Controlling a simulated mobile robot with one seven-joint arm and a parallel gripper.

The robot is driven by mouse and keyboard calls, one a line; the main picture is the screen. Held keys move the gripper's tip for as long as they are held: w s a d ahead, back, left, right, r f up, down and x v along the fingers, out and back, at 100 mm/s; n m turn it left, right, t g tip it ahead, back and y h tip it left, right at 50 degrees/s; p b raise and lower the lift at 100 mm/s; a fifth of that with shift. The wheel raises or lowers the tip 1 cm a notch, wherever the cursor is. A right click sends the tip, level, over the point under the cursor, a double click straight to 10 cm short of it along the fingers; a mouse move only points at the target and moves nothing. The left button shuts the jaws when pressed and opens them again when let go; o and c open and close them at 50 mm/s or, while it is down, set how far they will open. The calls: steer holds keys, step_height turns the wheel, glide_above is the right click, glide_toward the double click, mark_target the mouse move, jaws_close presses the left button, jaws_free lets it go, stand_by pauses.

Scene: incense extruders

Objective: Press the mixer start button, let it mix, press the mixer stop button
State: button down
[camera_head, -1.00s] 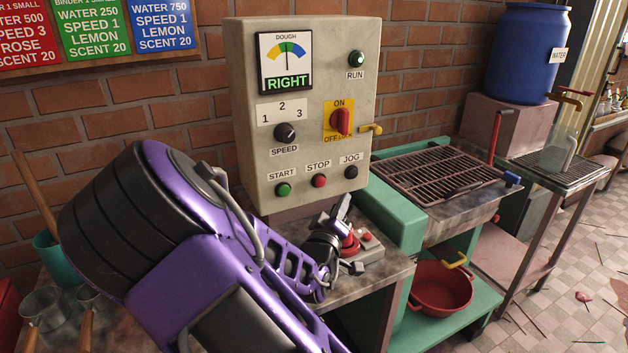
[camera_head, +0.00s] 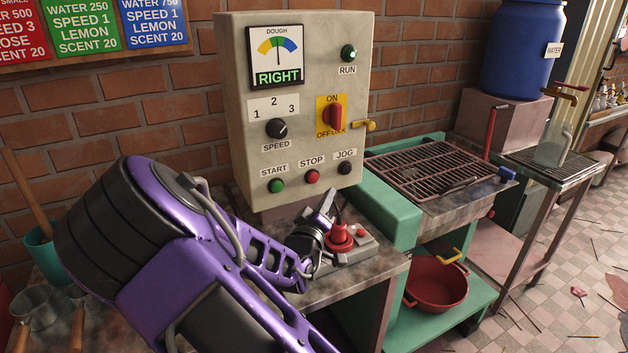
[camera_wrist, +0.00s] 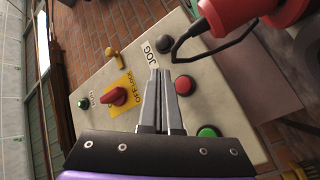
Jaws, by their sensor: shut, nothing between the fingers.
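The mixer control box (camera_head: 235,110) stands upright against the brick wall. Its green start button (camera_head: 277,186) is at the lower left, and the red stop button (camera_head: 312,177) is to its right. The dough gauge (camera_head: 275,57) reads RIGHT with its needle near the middle, and the green run lamp (camera_head: 349,53) looks lit. My gripper (camera_head: 328,200) is shut and empty, just below and in front of the stop button. In the wrist view my gripper (camera_wrist: 158,75) points at the panel, with the stop button (camera_wrist: 184,85) and start button (camera_wrist: 208,132) beside its fingers.
The black jog button (camera_head: 345,168) is right of stop. A red-knobbed device (camera_head: 341,238) sits on the bench under my gripper and also shows close in the wrist view (camera_wrist: 230,14). A red on/off switch (camera_head: 333,116) and speed knob (camera_head: 277,128) project from the panel.

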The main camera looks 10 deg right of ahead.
mark_target(319, 176)
steer(key=shift+w+a, duration=0.3)
steer(key=shift+w, duration=0.55)
steer(key=shift+w+a, duration=0.25)
steer(key=shift+w, duration=0.6)
steer(key=shift+w+a, duration=0.3)
steer(key=shift+w, duration=0.55)
steer(key=shift+w+a, duration=0.15)
steer(key=shift+w, duration=0.25)
steer(key=shift+w+a, duration=0.1)
steer(key=shift+w, duration=0.35)
stand_by(0.9)
steer(key=shift+s, duration=0.1)
steer(key=shift+s+d, duration=0.25)
steer(key=shift+s, duration=0.5)
steer(key=shift+s, duration=0.1)
steer(key=shift+s+d+p, duration=0.1)
steer(key=shift+s+d, duration=0.15)
steer(key=shift+s, duration=0.5)
steer(key=shift+s+d+p, duration=0.1)
steer(key=shift+s+d, duration=0.15)
steer(key=shift+s, duration=0.55)
steer(key=shift+s+d+p, duration=0.1)
steer(key=shift+s+d, duration=0.15)
steer(key=shift+s, duration=0.5)
